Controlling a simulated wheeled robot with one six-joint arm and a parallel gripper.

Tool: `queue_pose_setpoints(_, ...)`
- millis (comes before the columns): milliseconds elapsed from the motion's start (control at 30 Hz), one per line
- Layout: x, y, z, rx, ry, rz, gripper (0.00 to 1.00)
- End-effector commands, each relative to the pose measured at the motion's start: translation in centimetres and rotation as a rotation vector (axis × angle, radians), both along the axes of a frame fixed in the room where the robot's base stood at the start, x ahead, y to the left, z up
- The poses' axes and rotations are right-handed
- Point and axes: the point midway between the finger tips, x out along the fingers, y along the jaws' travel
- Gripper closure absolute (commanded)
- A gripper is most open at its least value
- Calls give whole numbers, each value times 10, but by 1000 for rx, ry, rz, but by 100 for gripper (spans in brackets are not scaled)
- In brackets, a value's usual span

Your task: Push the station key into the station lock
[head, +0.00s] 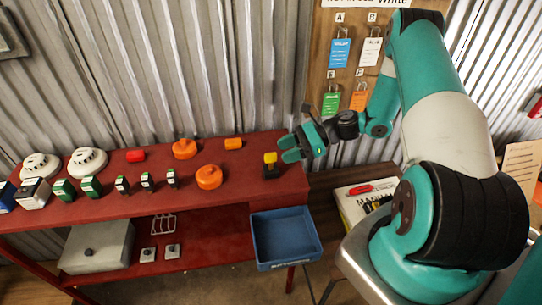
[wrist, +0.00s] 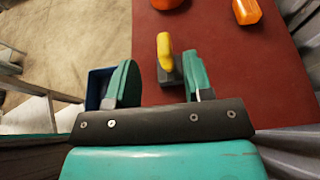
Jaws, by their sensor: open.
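A small yellow piece (head: 270,158), which looks like the station key, stands at the right end of the red shelf. It is on a small dark block (head: 271,171), which may be the station lock; how deep the key sits in it I cannot tell. In the wrist view the yellow piece (wrist: 164,50) and the dark block (wrist: 172,77) are ahead of my gripper, nearer the right finger. My gripper (head: 290,149) is open and empty, with its teal fingers just right of and above the key in the head view. The wrist view shows both fingers (wrist: 160,82) apart.
Orange parts (head: 209,177), white round detectors (head: 88,161) and several small green-and-black blocks (head: 91,186) stand left on the red shelf (head: 240,190). A blue bin (head: 286,238) is below its right end. A tag board (head: 350,60) hangs behind my arm.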

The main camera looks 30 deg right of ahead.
Motion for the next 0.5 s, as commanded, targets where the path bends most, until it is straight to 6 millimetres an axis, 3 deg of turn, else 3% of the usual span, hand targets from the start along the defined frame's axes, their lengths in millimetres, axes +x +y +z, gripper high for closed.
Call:
queue_pose_setpoints(300,20,37,-10,1,1,4,53)
queue_pose_setpoints(500,23,41,-16,0,0,1,53)
